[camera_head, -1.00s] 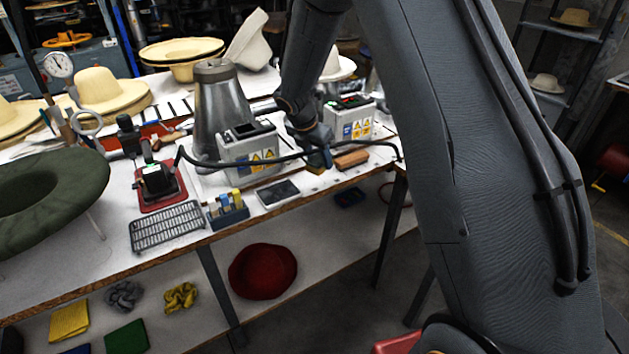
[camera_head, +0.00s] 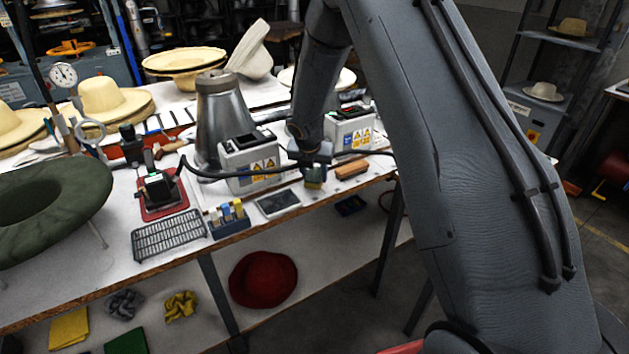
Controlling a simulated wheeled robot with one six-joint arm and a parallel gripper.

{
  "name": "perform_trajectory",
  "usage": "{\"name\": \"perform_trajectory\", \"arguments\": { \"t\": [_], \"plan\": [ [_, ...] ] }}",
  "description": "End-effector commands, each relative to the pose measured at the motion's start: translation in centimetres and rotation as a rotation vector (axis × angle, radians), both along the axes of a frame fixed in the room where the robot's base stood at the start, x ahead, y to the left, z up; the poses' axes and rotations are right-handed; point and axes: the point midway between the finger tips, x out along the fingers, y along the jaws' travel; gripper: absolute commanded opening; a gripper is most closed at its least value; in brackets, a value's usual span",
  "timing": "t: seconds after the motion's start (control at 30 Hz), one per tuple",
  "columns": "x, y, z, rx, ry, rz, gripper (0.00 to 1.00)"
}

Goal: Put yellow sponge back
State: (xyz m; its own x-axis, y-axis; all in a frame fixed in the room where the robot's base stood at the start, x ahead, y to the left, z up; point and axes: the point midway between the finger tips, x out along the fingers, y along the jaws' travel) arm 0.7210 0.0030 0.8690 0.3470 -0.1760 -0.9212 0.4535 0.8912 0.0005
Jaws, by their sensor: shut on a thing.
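My gripper (camera_head: 313,170) is over the right part of the workbench, between the two grey control boxes and the bench's front edge. It is shut on a small block, mostly hidden by the fingers. A little dull yellow shows at the fingertips, which fits the yellow sponge (camera_head: 314,183), but its full shape cannot be seen.
A dark flat tray (camera_head: 278,200) lies between holder and gripper. A brown block (camera_head: 351,170) lies just right of the gripper. A black cable (camera_head: 215,176) runs by the grey box (camera_head: 249,162). A metal cone (camera_head: 220,115) stands behind. A wire rack (camera_head: 169,235) lies left.

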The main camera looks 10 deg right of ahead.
Motion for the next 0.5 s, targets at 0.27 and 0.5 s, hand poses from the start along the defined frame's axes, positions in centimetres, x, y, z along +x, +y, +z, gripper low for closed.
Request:
{"name": "perform_trajectory", "arguments": {
  "t": [0.27, 0.5],
  "plan": [
    [0.0, 0.0, -2.8, 0.0, 0.001, 0.0, 0.24],
    [0.0, 0.0, -2.8, 0.0, 0.001, 0.0, 0.24]
  ]
}}
